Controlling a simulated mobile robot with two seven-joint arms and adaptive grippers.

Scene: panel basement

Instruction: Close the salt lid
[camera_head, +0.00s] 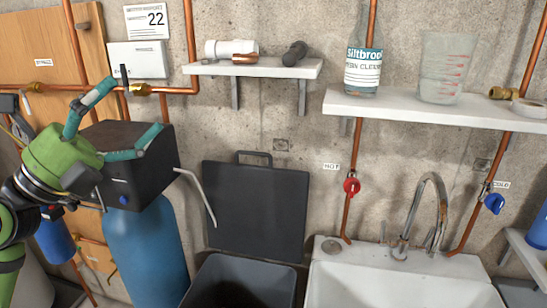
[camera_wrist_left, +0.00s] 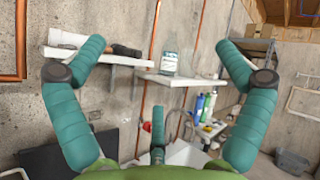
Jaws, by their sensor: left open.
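The salt lid (camera_head: 257,212) is a flat dark grey panel with a handle on its top edge. It stands open, tilted up against the concrete wall behind an open grey bin (camera_head: 283,292). The bin's inside is dark and partly cut off by the lower frame edge. My left gripper (camera_head: 136,107) is open and empty, with teal fingers spread. It is up and left of the lid, in front of a black box, and apart from the lid. In the left wrist view, part of the dark lid (camera_wrist_left: 48,160) shows low left, behind the open gripper (camera_wrist_left: 160,55).
A black box (camera_head: 125,150) on a blue tank (camera_head: 148,255) stands left of the lid, with a pale bent tube (camera_head: 198,190) reaching toward it. A white sink (camera_head: 400,290) with a faucet is right of the bin. Shelves (camera_head: 255,69) hang above.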

